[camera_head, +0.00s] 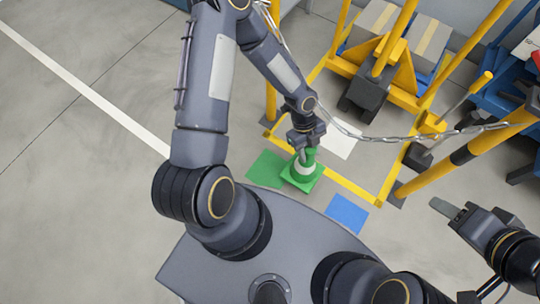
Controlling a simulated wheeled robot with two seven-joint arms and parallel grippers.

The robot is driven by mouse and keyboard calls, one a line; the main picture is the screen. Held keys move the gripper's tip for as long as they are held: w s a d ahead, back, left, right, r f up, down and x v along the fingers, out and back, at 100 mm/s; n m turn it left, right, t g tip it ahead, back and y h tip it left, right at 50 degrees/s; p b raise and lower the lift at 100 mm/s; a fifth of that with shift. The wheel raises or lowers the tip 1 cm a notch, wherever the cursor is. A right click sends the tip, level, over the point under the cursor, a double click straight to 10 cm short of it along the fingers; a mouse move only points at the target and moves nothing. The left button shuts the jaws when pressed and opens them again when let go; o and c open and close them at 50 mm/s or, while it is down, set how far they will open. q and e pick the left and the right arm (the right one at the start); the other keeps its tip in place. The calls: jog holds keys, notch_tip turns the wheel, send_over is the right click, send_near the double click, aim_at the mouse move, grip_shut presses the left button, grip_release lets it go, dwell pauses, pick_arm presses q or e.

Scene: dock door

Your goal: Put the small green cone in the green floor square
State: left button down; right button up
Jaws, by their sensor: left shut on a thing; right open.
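The small green cone (302,173) has a white band and a square green base. It is upright, close to the right edge of the green floor square (266,169). Its base overlaps that edge in the picture; I cannot tell whether it touches the floor. My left gripper (307,147) is above the cone and shut on its top, hiding the tip. My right gripper (441,208) is open and empty at the right, away from the cone.
A blue floor square (346,214) and a white floor square (339,140) lie nearby. Yellow posts (468,150) with a grey chain (400,139) and a yellow floor line surround a pallet truck carrying boxes (418,45). Open grey floor lies at the left.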

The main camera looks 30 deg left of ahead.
pick_arm(q)
jog(key=s+a+f+b, duration=0.2)
jog(key=a+f+b, duration=0.4)
jog(key=a+f, duration=0.6)
jog(key=shift+a+f+b, duration=0.25)
jog(key=shift+a+b, duration=0.15)
jog(key=shift+f, duration=0.15)
jog(key=c, duration=0.9)
grip_release()
